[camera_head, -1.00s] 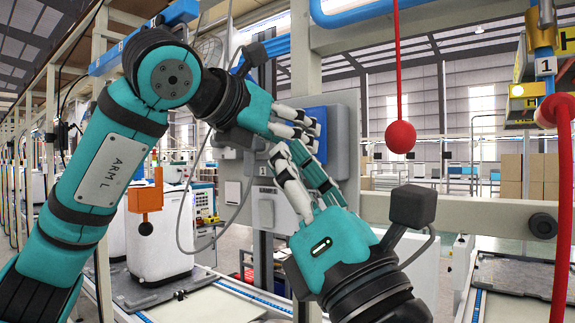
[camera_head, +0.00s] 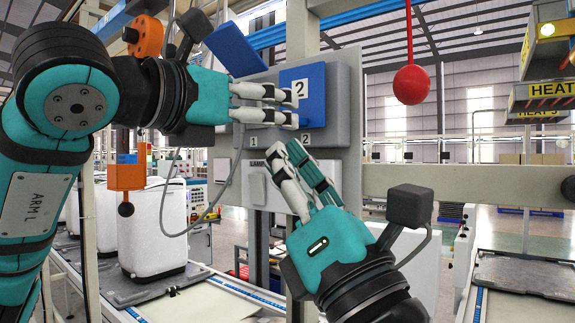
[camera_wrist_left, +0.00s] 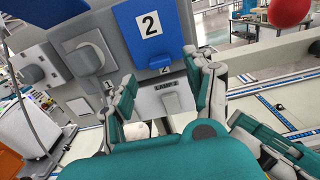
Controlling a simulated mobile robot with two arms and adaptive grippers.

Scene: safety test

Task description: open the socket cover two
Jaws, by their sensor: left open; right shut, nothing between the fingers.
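Socket cover two (camera_head: 313,92) is a blue flap with a white "2" label on the grey panel, lying closed. My right gripper (camera_head: 288,155) is shut and empty below the cover.
Another blue flap (camera_head: 233,45) stands raised at the panel's left, above a socket (camera_wrist_left: 86,58) labelled "1". A switch box labelled LAMP (camera_head: 258,180) sits below. A red ball (camera_head: 411,85) hangs right of the panel. An orange block (camera_head: 127,172) is at left.

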